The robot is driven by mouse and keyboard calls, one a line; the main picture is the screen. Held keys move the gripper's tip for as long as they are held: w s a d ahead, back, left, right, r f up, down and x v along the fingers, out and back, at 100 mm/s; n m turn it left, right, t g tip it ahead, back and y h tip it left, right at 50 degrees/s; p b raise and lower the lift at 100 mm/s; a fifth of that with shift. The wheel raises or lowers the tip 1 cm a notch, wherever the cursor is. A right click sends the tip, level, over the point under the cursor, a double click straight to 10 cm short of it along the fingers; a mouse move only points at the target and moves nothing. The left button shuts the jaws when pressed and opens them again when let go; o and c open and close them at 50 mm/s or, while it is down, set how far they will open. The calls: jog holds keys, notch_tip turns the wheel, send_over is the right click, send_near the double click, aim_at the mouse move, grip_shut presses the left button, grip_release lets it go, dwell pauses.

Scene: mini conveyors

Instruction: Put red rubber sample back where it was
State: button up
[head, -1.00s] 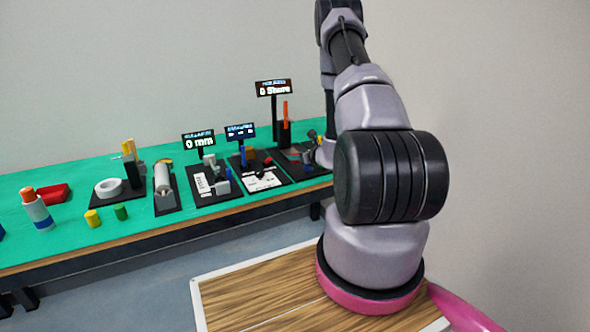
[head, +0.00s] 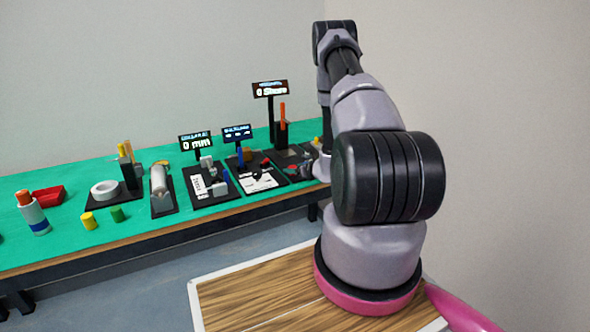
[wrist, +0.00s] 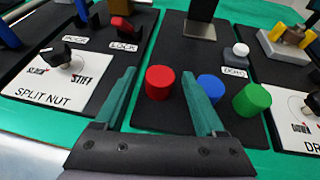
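The red rubber sample (wrist: 159,83), a short red cylinder, stands upright on a black station board (wrist: 158,119) in the wrist view. My gripper (wrist: 159,73) is open, its teal fingers wide apart with the red sample showing between them and bare gaps on both sides. A blue cylinder (wrist: 210,87) stands just right of the red one, partly behind the right finger. A green cylinder (wrist: 251,99) stands further right.
The split nut panel (wrist: 62,72) lies to the left. In the head view, displays and other stations line the green table (head: 70,177).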

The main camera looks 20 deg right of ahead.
jog(key=shift+s+r, duration=0.1)
jog(key=shift+r, duration=0.15)
jog(key=v, duration=1.2)
jog(key=w+a+r+n+y, duration=0.3)
jog(key=a+r+n+y, duration=0.25)
jog(key=a+r, duration=0.55)
jog(key=s+a+r+n+g+y, duration=0.2)
jog(key=s+a+r+n+g, duration=0.3)
jog(key=r, duration=0.3)
jog(key=s+a+r+n+g+y, duration=0.25)
jog(key=a+r+n, duration=0.25)
jog(key=a+r, duration=0.25)
jog(key=s+a+r+n+g+h, duration=0.35)
jog(key=s+r+n, duration=0.4)
jog(key=s, duration=0.45)
jog(key=s+d+r+n+t+h, duration=0.4)
jog(key=s+d+r+n+h, duration=0.1)
jog(key=s+r+n+h, duration=0.1)
jog(key=shift+s+d+r+n+t+h, duration=0.4)
jog(key=shift+s+r+n, duration=0.15)
jog(key=shift+s, duration=0.65)
